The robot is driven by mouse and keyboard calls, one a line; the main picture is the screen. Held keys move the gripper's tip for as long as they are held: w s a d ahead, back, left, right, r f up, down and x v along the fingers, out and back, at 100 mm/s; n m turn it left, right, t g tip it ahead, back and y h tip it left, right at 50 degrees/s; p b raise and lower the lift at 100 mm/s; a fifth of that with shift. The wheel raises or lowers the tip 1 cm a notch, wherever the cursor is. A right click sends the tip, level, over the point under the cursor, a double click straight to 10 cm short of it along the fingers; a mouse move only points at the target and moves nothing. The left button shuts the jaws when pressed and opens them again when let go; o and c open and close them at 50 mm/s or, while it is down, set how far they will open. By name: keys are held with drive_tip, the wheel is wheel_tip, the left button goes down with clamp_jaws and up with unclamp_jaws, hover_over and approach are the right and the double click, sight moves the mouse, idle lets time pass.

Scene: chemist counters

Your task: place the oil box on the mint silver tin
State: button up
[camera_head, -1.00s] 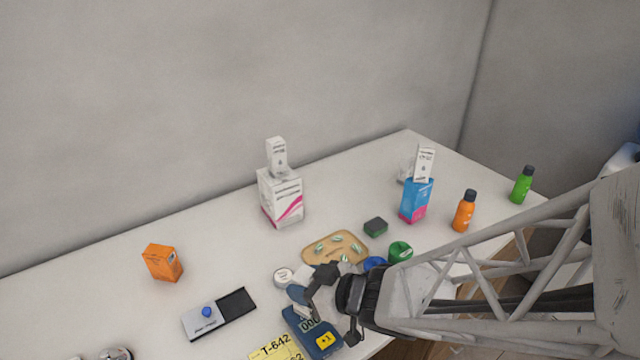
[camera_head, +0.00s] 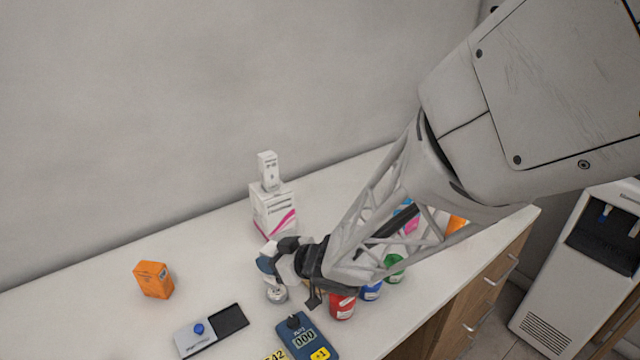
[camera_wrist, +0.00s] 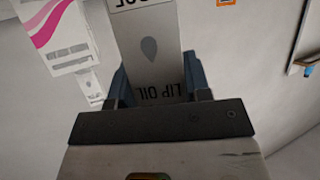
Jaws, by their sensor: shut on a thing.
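The oil box (camera_wrist: 152,60) is a pale grey-white carton marked LIP OIL in the wrist view. My gripper (camera_wrist: 158,88) is shut on it, with a blue-grey finger on each side. In the head view my gripper (camera_head: 267,265) is in front of the white box stack, and the oil box is mostly hidden there. A flat silver and black slide case (camera_head: 212,330) with a blue dot on it lies left of my gripper. I cannot tell for sure which is the mint silver tin.
A white box with a pink stripe (camera_head: 273,212) carries a smaller white box (camera_head: 268,172). An orange box (camera_head: 154,280) stands left. A blue meter (camera_head: 308,338) and a red jar (camera_head: 342,305) are near the front. My arm covers much of the right side. The back left counter is clear.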

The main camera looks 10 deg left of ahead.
drive_tip(key=shift+w+a, duration=0.15)
drive_tip(key=shift+f, duration=1.75)
drive_tip(key=shift+f, duration=0.2)
drive_tip(key=o, duration=0.9)
drive_tip(key=shift+r, duration=0.15)
drive_tip(key=shift+r, duration=0.1)
drive_tip(key=shift+v, duration=6)
